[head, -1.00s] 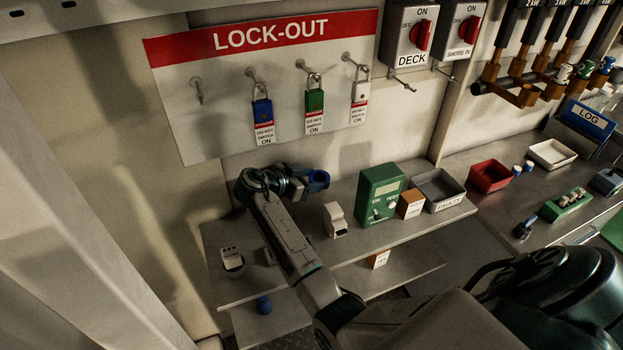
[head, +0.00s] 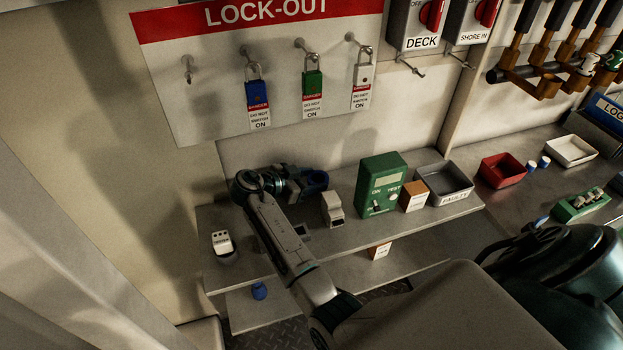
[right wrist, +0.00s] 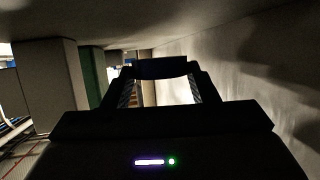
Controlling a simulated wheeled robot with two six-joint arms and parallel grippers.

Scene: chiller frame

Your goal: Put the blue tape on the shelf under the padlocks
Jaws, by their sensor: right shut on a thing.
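The blue tape (head: 316,181) is a dark blue ring at the tip of my right gripper (head: 299,181), which is shut on it. In the right wrist view it seems to be the dark bar (right wrist: 160,68) between the fingers. The tape is at the back of the grey shelf (head: 352,236), close to the wall below the padlocks; I cannot tell whether it touches the shelf. A blue padlock (head: 258,95), a green padlock (head: 312,84) and a white padlock (head: 362,74) hang on the lock-out board (head: 205,115). My left gripper is not in view.
Right of the tape stand a small pale block (head: 332,208), a green tester (head: 381,184), an orange-brown box (head: 414,196) and a grey tray (head: 445,183). A white-faced device (head: 222,243) is on the shelf's left. A blue cap (head: 259,291) sits lower down.

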